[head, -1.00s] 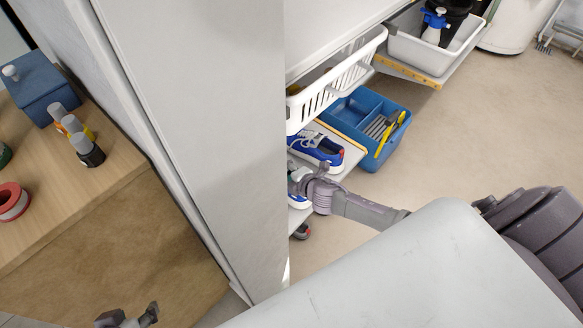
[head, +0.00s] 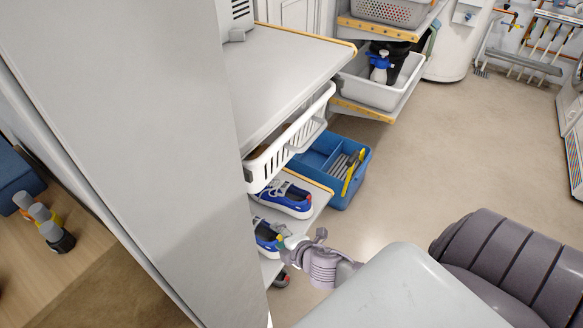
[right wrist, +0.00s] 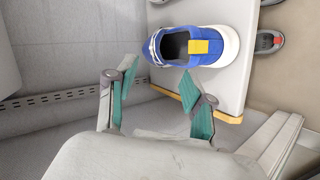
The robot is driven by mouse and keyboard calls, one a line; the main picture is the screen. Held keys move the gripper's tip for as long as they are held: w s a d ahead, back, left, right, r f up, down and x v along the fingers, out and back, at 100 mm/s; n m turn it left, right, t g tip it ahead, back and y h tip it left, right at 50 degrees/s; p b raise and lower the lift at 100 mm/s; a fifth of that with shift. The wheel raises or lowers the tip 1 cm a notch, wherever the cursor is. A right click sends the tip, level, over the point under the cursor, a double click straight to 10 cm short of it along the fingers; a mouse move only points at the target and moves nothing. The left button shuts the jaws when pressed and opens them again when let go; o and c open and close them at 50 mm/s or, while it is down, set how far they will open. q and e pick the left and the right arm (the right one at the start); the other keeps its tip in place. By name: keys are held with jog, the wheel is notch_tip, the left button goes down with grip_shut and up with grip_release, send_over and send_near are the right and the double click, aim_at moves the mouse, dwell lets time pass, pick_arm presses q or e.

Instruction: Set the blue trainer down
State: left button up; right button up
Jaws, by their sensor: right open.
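A blue trainer (head: 267,237) with white sole stands on the lower white shelf board (head: 270,268) in the head view. In the right wrist view the blue trainer (right wrist: 205,72) shows its yellow heel tab and open collar, upright on the board (right wrist: 232,82). My right gripper (head: 286,250) is at its near end in the head view. My left gripper is out of view.
Another blue trainer (head: 286,199) sits on a board just above. A white basket (head: 290,146) hangs over it, and a blue caddy (head: 318,158) stands beyond. A tall pale panel (head: 125,130) borders the left. Open floor (head: 440,130) lies right.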

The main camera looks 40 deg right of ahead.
jog(key=s+a+r+m+g, duration=0.3)
jog(key=s+m+g, duration=0.1)
jog(key=s+m, duration=0.3)
jog(key=s+a+r+m+g, duration=0.3)
jog(key=s+m, duration=0.4)
jog(key=s, duration=0.4)
jog(key=shift+a+r+g, duration=0.2)
jog(key=shift+a+g, duration=0.4)
